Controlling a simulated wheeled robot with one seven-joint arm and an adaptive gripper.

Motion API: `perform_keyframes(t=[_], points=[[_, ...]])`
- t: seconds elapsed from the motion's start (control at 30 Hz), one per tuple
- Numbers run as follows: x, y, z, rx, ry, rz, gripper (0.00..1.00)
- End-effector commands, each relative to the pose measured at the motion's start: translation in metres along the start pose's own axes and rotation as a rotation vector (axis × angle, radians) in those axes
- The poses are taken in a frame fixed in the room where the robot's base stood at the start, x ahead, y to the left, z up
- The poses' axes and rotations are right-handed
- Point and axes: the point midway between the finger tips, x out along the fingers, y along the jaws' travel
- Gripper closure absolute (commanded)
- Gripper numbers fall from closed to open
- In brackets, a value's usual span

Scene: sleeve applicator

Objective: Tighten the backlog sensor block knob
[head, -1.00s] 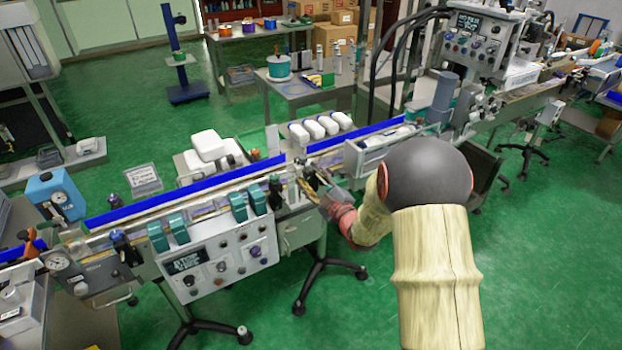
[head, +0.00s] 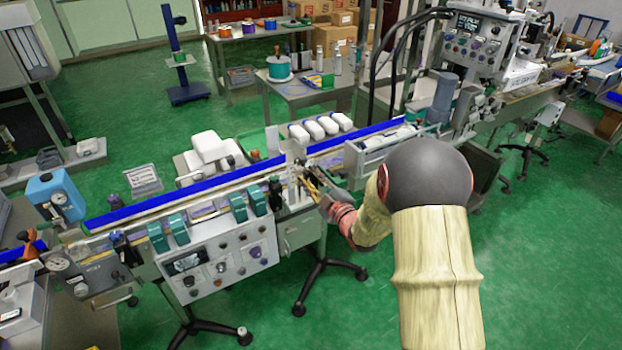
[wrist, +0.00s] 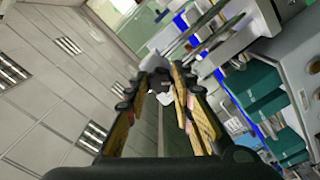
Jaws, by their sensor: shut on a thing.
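My gripper (head: 312,188) is at the front edge of the conveyor line, right of the control panel, at the end of my arm. In the wrist view my gripper (wrist: 163,72) has its two yellowish fingers shut on a small dark piece, the sensor block knob (wrist: 164,82). The fingers cover much of the knob, and its marking or angle cannot be read. A pale grey and white part shows just behind the fingertips. In the head view the knob is too small and too covered to make out.
The control panel (head: 215,262) with several knobs stands left of my gripper. Teal blocks (head: 239,207) line the conveyor's front edge. The conveyor's blue rail (head: 185,193) runs behind. Green floor is open in front and to the right.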

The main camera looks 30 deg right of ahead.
Motion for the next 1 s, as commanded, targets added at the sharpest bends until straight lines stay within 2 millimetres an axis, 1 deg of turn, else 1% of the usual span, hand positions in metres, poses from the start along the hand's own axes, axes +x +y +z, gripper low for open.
perform_keyframes(t=[0.17,0.37,0.57,1.0], points=[[-0.0002,-0.0008,0.0003,0.028,-0.001,-0.001,1.0],[-0.0002,-0.0012,0.0005,0.124,-0.001,-0.002,1.0],[-0.0001,-0.001,0.0004,0.287,-0.001,-0.002,1.0],[-0.0001,-0.0005,0.0001,0.706,-0.002,-0.002,1.0]])
